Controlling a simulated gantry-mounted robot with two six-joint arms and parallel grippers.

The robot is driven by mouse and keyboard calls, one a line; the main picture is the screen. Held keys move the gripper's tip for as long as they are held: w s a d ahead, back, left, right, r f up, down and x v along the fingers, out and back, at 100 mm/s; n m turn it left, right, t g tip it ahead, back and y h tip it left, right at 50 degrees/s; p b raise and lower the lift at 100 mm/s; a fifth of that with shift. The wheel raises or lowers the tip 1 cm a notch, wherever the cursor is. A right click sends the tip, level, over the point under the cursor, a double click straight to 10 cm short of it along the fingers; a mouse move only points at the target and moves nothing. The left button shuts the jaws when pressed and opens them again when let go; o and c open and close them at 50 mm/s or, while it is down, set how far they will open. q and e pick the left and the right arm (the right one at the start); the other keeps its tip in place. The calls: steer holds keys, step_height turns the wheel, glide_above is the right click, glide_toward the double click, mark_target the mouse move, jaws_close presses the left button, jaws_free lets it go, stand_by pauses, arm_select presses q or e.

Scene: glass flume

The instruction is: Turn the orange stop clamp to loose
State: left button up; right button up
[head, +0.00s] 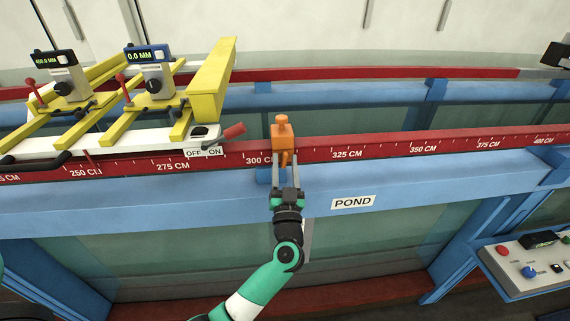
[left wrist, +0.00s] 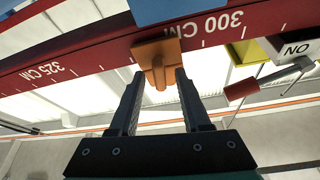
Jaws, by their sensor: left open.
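The orange stop clamp (head: 282,133) sits on the red rail (head: 320,153) just right of the 300 CM mark. It has a knob on top and a narrow orange handle hanging down its front. My left gripper (head: 285,172) is directly in front of and below the clamp, fingers pointing up at it. In the left wrist view, the two open fingers (left wrist: 157,80) stand on either side of the clamp's handle (left wrist: 158,75), with a gap visible around it. I cannot tell whether either finger touches the clamp. My right gripper is not in view.
A yellow and white carriage (head: 205,85) with two gauges rides the rails to the left. Its red-handled OFF/ON lever (head: 232,131) is close to the clamp. A control panel (head: 530,262) stands at lower right.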

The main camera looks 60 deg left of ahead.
arm_select(q)
jaws_close()
steer(key=shift+n+g, duration=0.4)
steer(key=shift+n, duration=0.3)
steer(key=n+g+y, duration=0.1)
steer(key=n, duration=0.2)
steer(key=shift+r, duration=0.1)
steer(key=n+g, duration=0.3)
steer(key=n, duration=0.2)
steer(key=n+g, duration=0.1)
steer(key=n, duration=0.2)
steer(key=n+g, duration=0.1)
steer(key=n, duration=0.2)
steer(key=shift+g, duration=0.4)
steer(key=shift+n+g+h+b, duration=0.35)
steer(key=shift+n+g+h, duration=0.1)
steer(key=shift+n, duration=0.8)
steer(key=shift+n+g+h+b, duration=0.35)
steer(key=shift+n+h, duration=0.1)
steer(key=shift+n, duration=0.8)
